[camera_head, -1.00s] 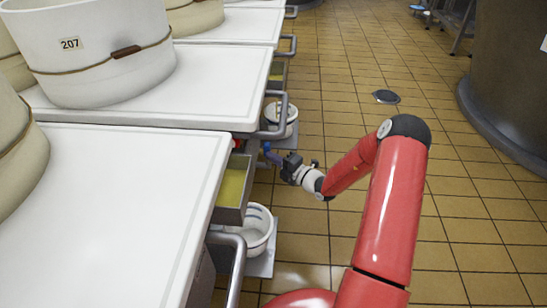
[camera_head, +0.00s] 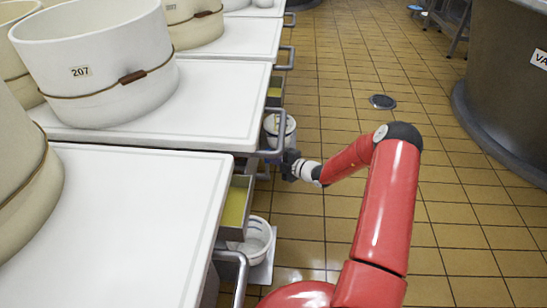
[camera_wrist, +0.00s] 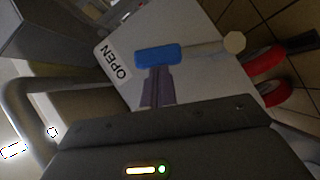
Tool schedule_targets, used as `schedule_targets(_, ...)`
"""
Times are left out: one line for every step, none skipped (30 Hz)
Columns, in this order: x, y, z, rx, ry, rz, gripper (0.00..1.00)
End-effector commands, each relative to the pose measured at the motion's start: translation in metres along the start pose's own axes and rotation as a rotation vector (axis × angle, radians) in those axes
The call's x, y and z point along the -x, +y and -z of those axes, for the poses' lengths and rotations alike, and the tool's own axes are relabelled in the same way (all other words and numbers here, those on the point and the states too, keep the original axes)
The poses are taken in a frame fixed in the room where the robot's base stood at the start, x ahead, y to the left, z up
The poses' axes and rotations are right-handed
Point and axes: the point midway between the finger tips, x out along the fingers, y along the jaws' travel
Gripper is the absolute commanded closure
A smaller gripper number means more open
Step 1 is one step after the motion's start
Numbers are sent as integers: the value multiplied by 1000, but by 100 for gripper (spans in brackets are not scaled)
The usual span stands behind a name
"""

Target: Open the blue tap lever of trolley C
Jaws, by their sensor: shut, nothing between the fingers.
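In the wrist view the blue tap lever (camera_wrist: 158,55) is a short rounded bar, with a pale metal stem running off to its right. An OPEN label (camera_wrist: 118,68) is beside its left end on a pale panel. My gripper (camera_wrist: 158,72) is shut and empty, with its purplish-grey fingertips right at the lever's lower edge; I cannot tell whether they touch. In the head view my gripper (camera_head: 284,161) is low beside the trolley row, and the lever is hidden there. No trolley letter is readable.
A grey tube handle (camera_wrist: 22,105) curves close on the left in the wrist view; red wheels (camera_wrist: 266,72) are at right. In the head view, white trolley tops (camera_head: 150,180) carry round tubs (camera_head: 98,65). A white bucket (camera_head: 255,241) is below.

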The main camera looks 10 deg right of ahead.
Motion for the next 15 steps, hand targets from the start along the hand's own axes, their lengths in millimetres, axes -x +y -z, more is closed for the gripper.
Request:
schedule_targets(-1, 1, -2, 0, 1, -1, 100)
schedule_targets(-2, 1, -3, 1, 1, -1, 100)
schedule_targets(-3, 1, -4, 2, 1, -2, 100)
schedule_targets(-4, 2, -6, 2, 1, -2, 100)
schedule_targets(-5, 2, -6, 2, 1, -2, 100)
schedule_targets(-5, 2, -7, 2, 1, -2, 100)
schedule_targets(-6, 2, -8, 2, 1, -2, 100)
schedule_targets(-6, 2, -9, 2, 1, -2, 100)
schedule_targets(-7, 2, -10, 2, 1, -2, 100)
schedule_targets(-7, 2, -10, 2, 1, -2, 100)
schedule_targets(-8, 2, -11, 2, 1, -2, 100)
schedule_targets(-8, 2, -12, 2, 1, -2, 100)
schedule_targets(-8, 2, -12, 2, 0, -2, 100)
schedule_targets(-8, 3, -12, 2, 0, -2, 100)
schedule_targets(-9, 3, -13, 2, 0, -2, 100)
